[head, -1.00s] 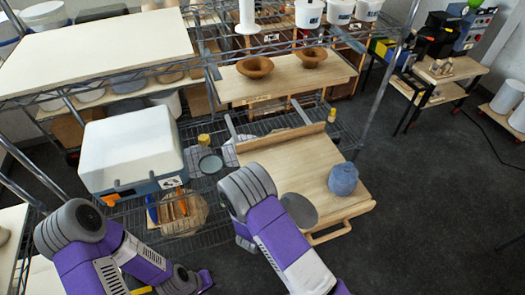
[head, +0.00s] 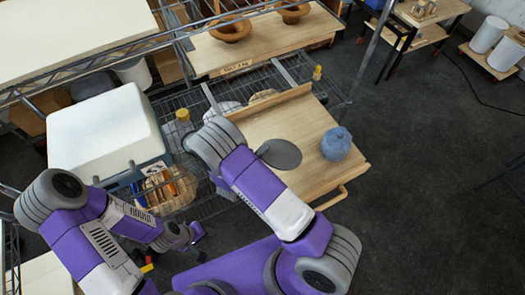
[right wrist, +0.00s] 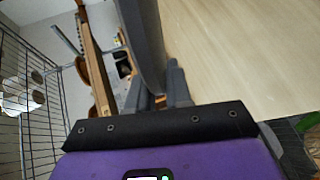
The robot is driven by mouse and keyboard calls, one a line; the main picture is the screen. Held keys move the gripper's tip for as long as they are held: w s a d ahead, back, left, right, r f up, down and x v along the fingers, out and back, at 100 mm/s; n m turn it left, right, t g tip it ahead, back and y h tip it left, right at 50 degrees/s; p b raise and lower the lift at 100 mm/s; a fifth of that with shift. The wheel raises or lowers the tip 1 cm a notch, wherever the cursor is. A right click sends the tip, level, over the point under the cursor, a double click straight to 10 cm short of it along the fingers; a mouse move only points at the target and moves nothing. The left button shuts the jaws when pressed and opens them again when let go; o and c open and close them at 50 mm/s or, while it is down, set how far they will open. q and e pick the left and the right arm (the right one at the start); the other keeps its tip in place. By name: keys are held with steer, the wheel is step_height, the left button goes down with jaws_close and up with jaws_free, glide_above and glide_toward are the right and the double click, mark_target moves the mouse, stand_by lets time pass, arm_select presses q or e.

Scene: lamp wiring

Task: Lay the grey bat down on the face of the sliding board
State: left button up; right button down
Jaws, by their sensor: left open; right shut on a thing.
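The grey bat (head: 280,154) is a thin round disc over the pale wooden sliding board (head: 270,122), left of a blue-grey lump (head: 336,144) on that board. In the right wrist view the bat (right wrist: 148,40) shows nearly edge-on beside the board's face (right wrist: 240,50). I cannot tell whether it touches the board. My right gripper (right wrist: 172,88) is shut on the bat's near edge; in the head view my own arm mostly hides it. My left gripper (head: 182,238) is open and low at the lower left, away from the board.
The board has a raised back strip (head: 270,102) and a front handle (head: 330,198). A white-lidded box (head: 105,130) and a basket (head: 165,190) stand left on the wire shelf. Terracotta bowls (head: 230,30) stand on a shelf behind.

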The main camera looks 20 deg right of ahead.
steer(key=shift+f+b, duration=2.2)
steer(key=shift+f, duration=0.65)
steer(key=c, duration=1)
jaws_free()
steer(key=shift+o, duration=0.2)
steer(key=shift+s+a, duration=0.1)
steer(key=v, duration=0.7)
steer(key=shift+s+a+r, duration=0.1)
steer(key=shift+s+r, duration=0.05)
